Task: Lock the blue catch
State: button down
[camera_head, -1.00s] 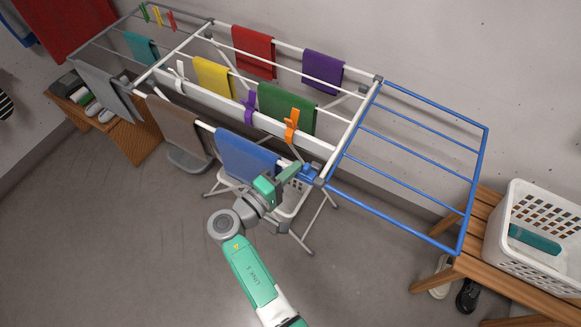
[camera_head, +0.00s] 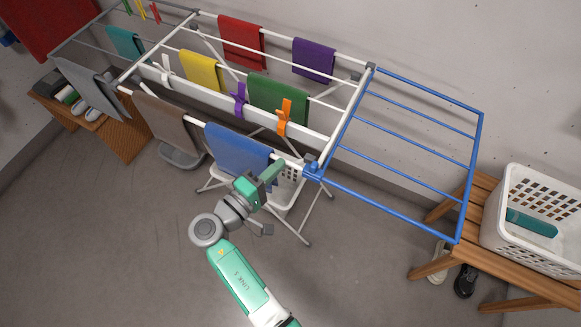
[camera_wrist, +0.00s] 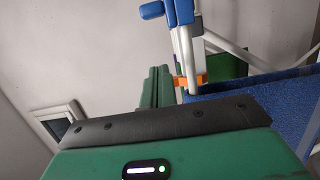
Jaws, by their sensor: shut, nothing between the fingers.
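The blue catch (camera_head: 313,171) sits at the front corner where the blue folding wing (camera_head: 397,204) meets the white drying rack (camera_head: 352,98). In the wrist view blue parts at the corner (camera_wrist: 178,12) show at the top, above and right of the fingers. I cannot tell from these frames whether the catch is locked. The wing is out, roughly level with the rack. My gripper (camera_head: 279,168) is shut and empty, left of the catch and apart from it. Its green fingers (camera_wrist: 158,86) lie together in the wrist view, their lower part hidden behind the gripper body.
A blue towel (camera_head: 236,147) hangs just behind and left of my gripper. An orange clip (camera_head: 284,117) is on the rack near the green towel (camera_head: 277,97). A white basket (camera_head: 287,190) stands below. A wooden bench (camera_head: 480,205) with a white basket (camera_head: 545,255) is at right.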

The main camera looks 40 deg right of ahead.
jog(key=s+a, duration=0.1)
jog(key=a, duration=0.6)
jog(key=shift+a+b, duration=0.15)
jog(key=shift+b, duration=0.2)
jog(key=shift+s+f, duration=0.1)
jog(key=w+a+r+m+t+y, duration=0.1)
jog(key=w+a+r+t+y, duration=0.2)
jog(key=r, duration=0.4)
jog(key=w+a+r+t+y, duration=0.25)
jog(key=r+t, duration=0.25)
jog(key=r, duration=0.3)
jog(key=w+a+r+m+t+y, duration=0.1)
jog(key=w+r+t+y, duration=0.25)
jog(key=r, duration=0.35)
jog(key=s+a+r+t+y+p, duration=0.1)
jog(key=s+a+r+t+y, duration=0.3)
jog(key=r, duration=0.6)
jog(key=s+a+r+n+t+y+p, duration=0.15)
jog(key=s+a+r+t, duration=0.35)
jog(key=r, duration=0.6)
jog(key=s+a+r+t+y, duration=0.2)
jog(key=s+r+t+y, duration=0.15)
jog(key=s+r, duration=0.45)
notch_tip(320, 180, up, 13)
jog(key=w+p, duration=0.2)
jog(key=p, duration=0.9)
jog(key=shift+w+d+g, duration=0.15)
jog(key=shift+w+g, duration=0.1)
jog(key=shift+g, duration=0.05)
